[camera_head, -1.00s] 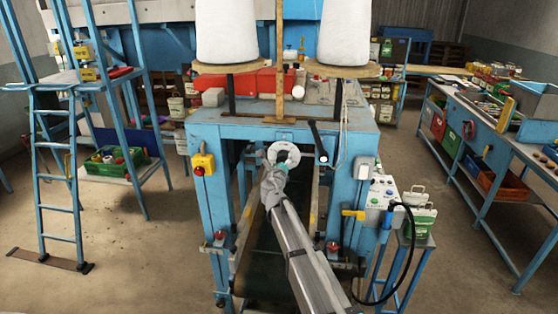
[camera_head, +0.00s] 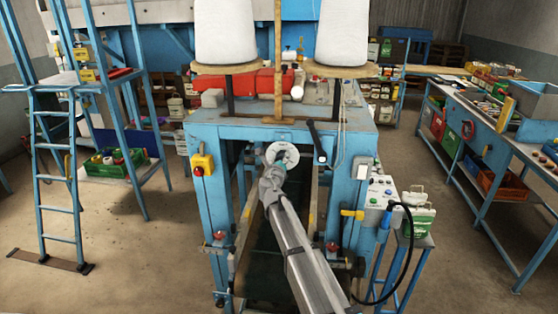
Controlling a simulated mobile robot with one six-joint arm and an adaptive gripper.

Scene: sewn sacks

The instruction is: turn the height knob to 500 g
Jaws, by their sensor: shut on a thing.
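A pale round dial (camera_head: 289,153) faces me under the top of the blue machine frame, in the upper middle of the head view. Its marks are too small to read. My gripper (camera_head: 276,166) is at the dial's lower left, at the end of my grey arm, which reaches up from the lower right. It is shut on the height knob at the dial. The gripper hides the knob and the dial's lower left part, so I cannot tell the knob's setting.
The blue frame (camera_head: 205,215) stands around my arm, with a dark belt (camera_head: 262,262) below. A black lever (camera_head: 318,142) hangs just right of the dial. A yellow switch box (camera_head: 203,163) is on the left post and a control box (camera_head: 378,198) on the right.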

